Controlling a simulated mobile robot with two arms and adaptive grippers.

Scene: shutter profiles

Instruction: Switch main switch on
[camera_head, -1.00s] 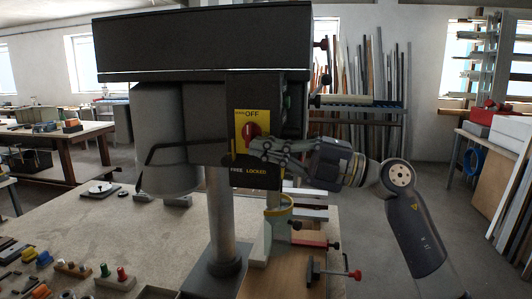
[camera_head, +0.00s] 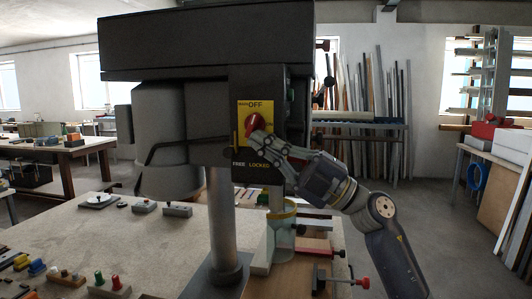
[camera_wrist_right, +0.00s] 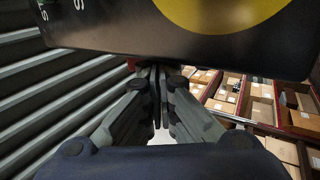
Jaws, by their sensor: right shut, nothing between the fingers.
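The main switch is a red rotary knob (camera_head: 254,121) on a yellow plate (camera_head: 243,107) marked OFF, on the front of the dark drill press (camera_head: 205,45). My right gripper (camera_head: 256,140) reaches in from the lower right. Its fingertips are just below the knob, over the lower part of the plate; I cannot tell whether they touch the knob. In the right wrist view the fingers (camera_wrist_right: 157,80) are together with nothing held, below a black panel (camera_wrist_right: 130,30) with part of a yellow disc (camera_wrist_right: 220,8). The knob is not clearly visible there. My left gripper is not in view.
A black label reading FREE and LOCKED (camera_head: 250,166) sits below the switch. The press column (camera_head: 222,225) stands left of my right arm. A yellow-rimmed cup-like part (camera_head: 281,210) and a red-handled clamp (camera_head: 340,282) are below. The workbench (camera_head: 150,235) is partly clear.

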